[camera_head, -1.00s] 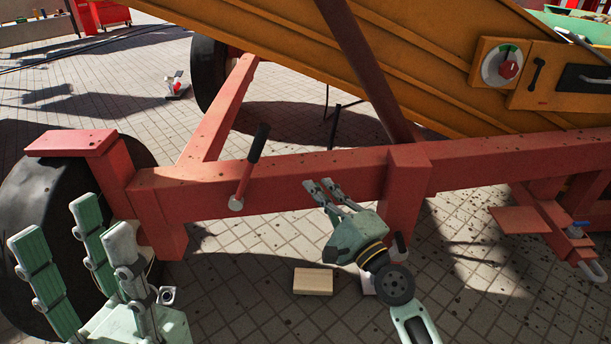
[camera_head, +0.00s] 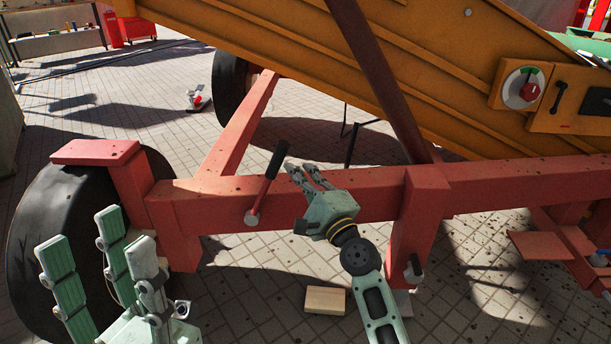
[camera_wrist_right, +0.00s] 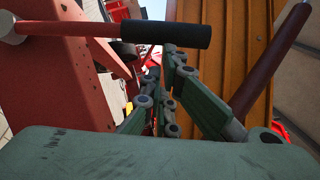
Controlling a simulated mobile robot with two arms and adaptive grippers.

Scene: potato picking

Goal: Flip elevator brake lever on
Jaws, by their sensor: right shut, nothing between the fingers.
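The brake lever has a black grip (camera_head: 274,164) and a light metal pivot end on the red frame beam. It is tilted, its grip pointing up and slightly right. In the right wrist view the grip (camera_wrist_right: 165,34) crosses the upper part, above the fingers in the picture. My right gripper (camera_head: 301,168) is shut and empty, just right of the lever's grip; whether it touches the lever I cannot tell. The fingers also show in the right wrist view (camera_wrist_right: 161,88). My left gripper (camera_head: 98,238) is open and empty at the lower left, well away from the lever.
The red frame beam (camera_head: 365,196) runs across, with a diagonal brace and the orange elevator side (camera_head: 440,100) behind it. A black tire (camera_head: 38,215) stands close to my left gripper. A wooden block (camera_head: 325,300) lies on the paving.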

